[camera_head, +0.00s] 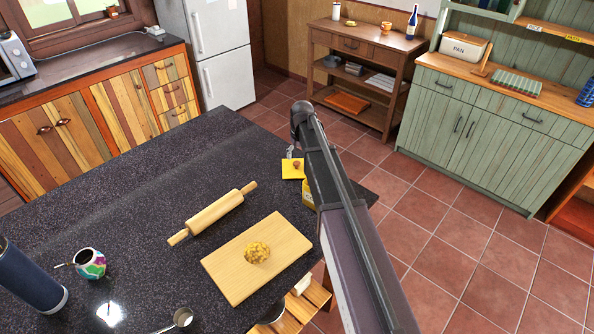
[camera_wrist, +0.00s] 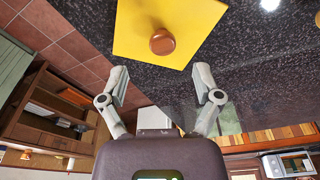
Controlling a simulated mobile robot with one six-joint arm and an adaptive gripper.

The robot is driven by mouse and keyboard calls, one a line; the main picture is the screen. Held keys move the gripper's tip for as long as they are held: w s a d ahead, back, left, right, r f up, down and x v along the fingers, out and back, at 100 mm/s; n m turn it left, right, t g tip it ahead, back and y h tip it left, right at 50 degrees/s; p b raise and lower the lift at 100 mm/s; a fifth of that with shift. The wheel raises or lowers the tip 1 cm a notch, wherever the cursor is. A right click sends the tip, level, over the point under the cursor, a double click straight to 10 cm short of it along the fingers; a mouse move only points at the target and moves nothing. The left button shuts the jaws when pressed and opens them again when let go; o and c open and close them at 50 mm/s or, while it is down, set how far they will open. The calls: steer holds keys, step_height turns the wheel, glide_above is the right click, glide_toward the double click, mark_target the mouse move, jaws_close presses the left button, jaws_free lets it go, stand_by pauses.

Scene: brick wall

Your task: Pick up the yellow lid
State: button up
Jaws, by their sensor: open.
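The yellow lid (camera_head: 292,169) is a flat square with a round brown knob. It lies on the dark speckled counter (camera_head: 235,150), near the counter's right end in the head view. In the wrist view the lid (camera_wrist: 140,28) fills the top middle, with its knob (camera_wrist: 162,41) facing the camera. My gripper (camera_wrist: 161,85) is open and empty, its two fingers spread apart. The fingertips are just below the lid in that picture, on either side of the knob's line. In the head view my arm hides most of the gripper.
A yellow container (camera_head: 308,194) stands beside the lid, partly hidden by my arm. A rolling pin (camera_head: 214,212) and a cutting board (camera_head: 228,274) with a lumpy yellow ball (camera_head: 257,252) lie nearer. A patterned cup (camera_head: 90,263) and blue bottle (camera_head: 28,278) stand left. The counter left of the lid is clear.

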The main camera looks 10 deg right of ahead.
mark_target(297, 163)
steer(key=shift+f, duration=0.1)
steer(key=shift+w+a+f+b, duration=0.15)
steer(key=shift+f+b, duration=1.1)
steer(key=shift+b, duration=0.05)
steer(key=shift+w+a+f+b, duration=0.1)
steer(key=shift+f+b, duration=1.15)
steer(key=shift+b, duration=0.05)
jaws_close()
